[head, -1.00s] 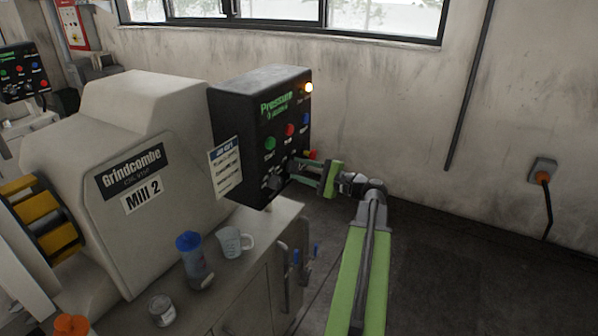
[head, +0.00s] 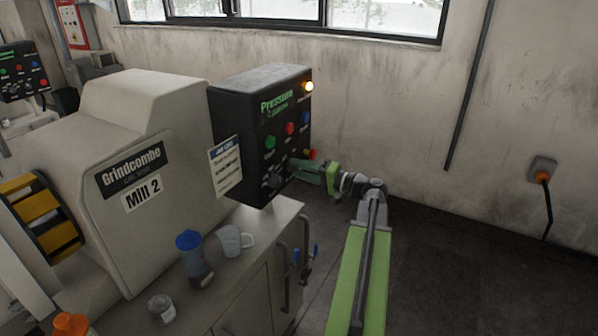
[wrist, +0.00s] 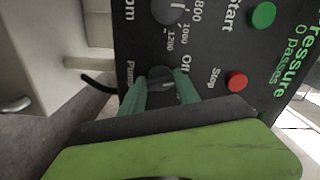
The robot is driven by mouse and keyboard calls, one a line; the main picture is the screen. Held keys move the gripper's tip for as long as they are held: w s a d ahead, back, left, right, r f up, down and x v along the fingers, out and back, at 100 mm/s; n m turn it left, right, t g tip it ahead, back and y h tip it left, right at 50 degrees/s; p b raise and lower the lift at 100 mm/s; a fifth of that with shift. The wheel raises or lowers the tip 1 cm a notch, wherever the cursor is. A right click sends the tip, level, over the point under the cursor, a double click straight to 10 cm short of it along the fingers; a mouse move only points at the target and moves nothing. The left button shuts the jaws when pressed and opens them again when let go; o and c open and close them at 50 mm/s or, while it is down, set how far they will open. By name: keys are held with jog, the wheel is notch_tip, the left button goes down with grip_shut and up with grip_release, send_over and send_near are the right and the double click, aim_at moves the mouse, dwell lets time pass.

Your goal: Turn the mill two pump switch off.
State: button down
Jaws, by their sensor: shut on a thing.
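The mill 2 control box (head: 235,110) is black and stands beside the mill (head: 130,190), which is labelled "Mill 2". The pump switch (wrist: 160,75) is a dark rotary knob low on the panel, between the words "Pump" and "Off" in the wrist view. My gripper (head: 290,172) reaches the panel from the right. Its two green fingers (wrist: 160,90) are shut on the switch, one on each side. The fingers partly cover the knob, and its pointer position is hard to read.
Another dark knob (wrist: 168,10), a green start button (wrist: 263,14) and a red stop button (wrist: 236,81) are close by. A yellow lamp (head: 309,87) is lit on the box. A blue-capped bottle (head: 193,260) and a cup (head: 231,241) stand on the cabinet.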

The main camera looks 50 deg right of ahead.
jog(key=shift+d+n, duration=0.2)
jog(key=shift+n, duration=0.9)
jog(key=shift+r, duration=0.1)
jog(key=c, duration=0.9)
grip_release()
jog(key=v, duration=1.7)
jog(key=shift+s+a, duration=0.1)
jog(key=shift+s, duration=0.15)
